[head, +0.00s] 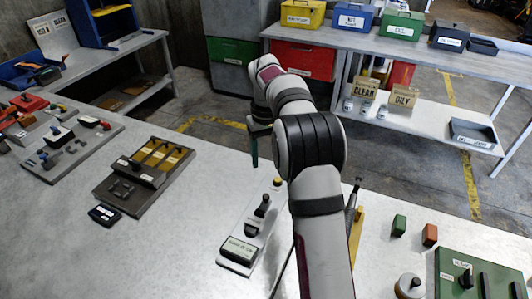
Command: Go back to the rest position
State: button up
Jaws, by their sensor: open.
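My arm reaches forward over the light grey bench (160,245) in the middle of the head view. My gripper (256,148) shows only in part, left of the thick black arm joint. A dark teal finger points down, clear above the far edge of the bench. The rest of the gripper is hidden behind my arm. I see nothing held in it, and it is open.
A panel with yellow strips (150,165) lies left. Green (399,225) and orange (430,235) blocks and a green panel (480,275) lie right. A back shelf (395,55) holds coloured boxes.

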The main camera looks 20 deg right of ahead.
jog(key=shift+r, duration=0.55)
jog(key=s+a+r+m, duration=0.1)
jog(key=s+a+r, duration=0.25)
jog(key=s, duration=0.45)
jog(key=s+a+r+m, duration=0.1)
jog(key=s+a+r, duration=0.2)
jog(key=s+a, duration=0.35)
jog(key=s+a+f+m+y, duration=0.1)
jog(key=s+a+f, duration=0.1)
jog(key=s, duration=0.8)
jog(key=s+a+f+m, duration=0.2)
jog(key=s+f, duration=0.1)
jog(key=s, duration=0.8)
jog(key=shift+s+m+y, duration=0.25)
jog(key=shift+m+y, duration=0.05)
jog(key=shift+y, duration=0.1)
